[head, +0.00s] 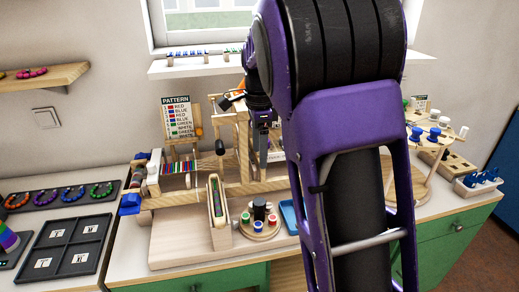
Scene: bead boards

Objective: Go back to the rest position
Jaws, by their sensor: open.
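My purple and black arm crosses the middle of the head view and hides much of the bench's right half. Its end reaches back over the wooden loom-like frame (180,201). My gripper (264,150) shows small and partly hidden there, fingers pointing down, open. I see nothing held between the fingers. It hangs above or in front of the frame's right part; I cannot tell whether it touches. A pattern card (178,117) with a list of colours stands behind the frame.
A round stand with coloured spools (259,222) sits at the front. A black divided tray (66,246) and a dark board with coloured bead rings (72,195) lie at left. Wall shelves (40,78) hang above. More spools (437,134) stand at right.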

